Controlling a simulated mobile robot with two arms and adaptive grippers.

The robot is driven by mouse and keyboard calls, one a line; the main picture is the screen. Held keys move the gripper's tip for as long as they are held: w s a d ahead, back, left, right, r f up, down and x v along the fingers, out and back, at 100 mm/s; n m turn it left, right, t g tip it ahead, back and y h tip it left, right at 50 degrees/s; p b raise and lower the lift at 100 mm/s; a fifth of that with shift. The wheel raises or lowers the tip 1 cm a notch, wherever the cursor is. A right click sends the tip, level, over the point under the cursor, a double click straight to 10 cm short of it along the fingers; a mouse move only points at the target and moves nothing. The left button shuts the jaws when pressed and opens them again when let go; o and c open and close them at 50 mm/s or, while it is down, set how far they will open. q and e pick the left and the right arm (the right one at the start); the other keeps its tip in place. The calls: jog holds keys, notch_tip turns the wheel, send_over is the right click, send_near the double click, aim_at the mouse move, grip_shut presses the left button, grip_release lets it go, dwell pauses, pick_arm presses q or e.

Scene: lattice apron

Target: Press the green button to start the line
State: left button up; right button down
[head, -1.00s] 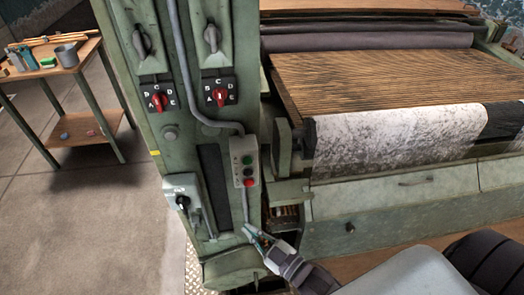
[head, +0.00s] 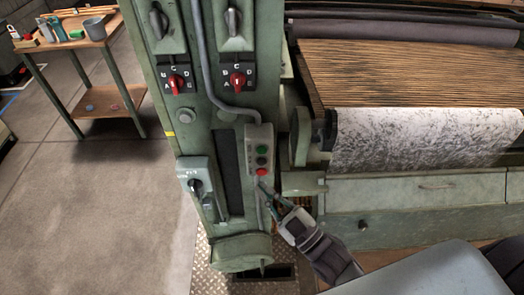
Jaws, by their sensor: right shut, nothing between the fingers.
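The green button (head: 262,149) is the top one on a small pale control box (head: 250,134) on the front of the green machine column. A dark button (head: 262,161) sits below it and a red button (head: 261,172) is at the bottom. My right gripper (head: 265,187) is shut and empty, its fingertips pointing up and left just below the red button. In the picture it overlaps the lower end of the box; I cannot tell whether it touches. The green button is uncovered. My left gripper is not in view.
Red rotary selectors (head: 238,80) and a grey switch box (head: 196,184) share the column. A conduit runs down to the button box. A wooden table (head: 95,42) with small items stands back left.

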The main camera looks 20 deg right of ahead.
aim_at(262, 150)
jog(key=w+d+b, duration=0.1)
jog(key=w+d, duration=0.1)
jog(key=w, duration=0.5)
jog(key=shift+w+b, duration=0.25)
jog(key=shift+b, duration=0.05)
jog(key=shift+d, duration=0.1)
dwell(1.1)
jog(key=shift+w+d, duration=0.1)
jog(key=shift+w, duration=0.3)
